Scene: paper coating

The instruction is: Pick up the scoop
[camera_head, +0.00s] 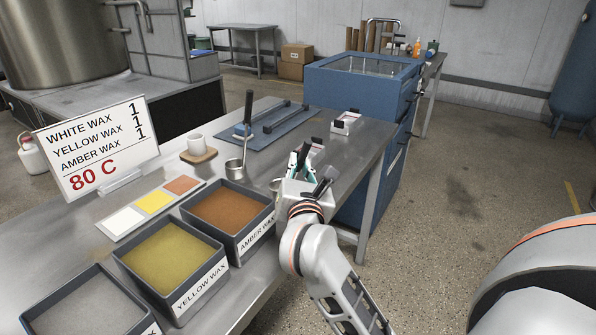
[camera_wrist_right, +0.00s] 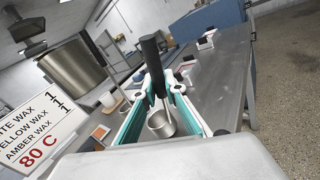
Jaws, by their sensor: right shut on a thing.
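My right gripper (camera_head: 299,160) is over the right part of the steel table, beyond the amber wax tray. It is shut on a scoop with a black handle (camera_wrist_right: 152,62) and a small metal cup (camera_wrist_right: 162,124). In the right wrist view the scoop stands between the teal fingers, handle up. In the head view the gripper partly hides the scoop; whether its cup touches the table is unclear. A second metal cup (camera_head: 235,168) with an upright dark handle stands to the left. My left gripper is not in view.
Trays of amber wax (camera_head: 264,222), yellow wax (camera_head: 216,280) and white wax line the near edge. A wax sign (camera_head: 97,143) stands at the left. A white mug (camera_head: 196,144) sits on a wooden coaster. A blue plate (camera_head: 232,138) lies farther back.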

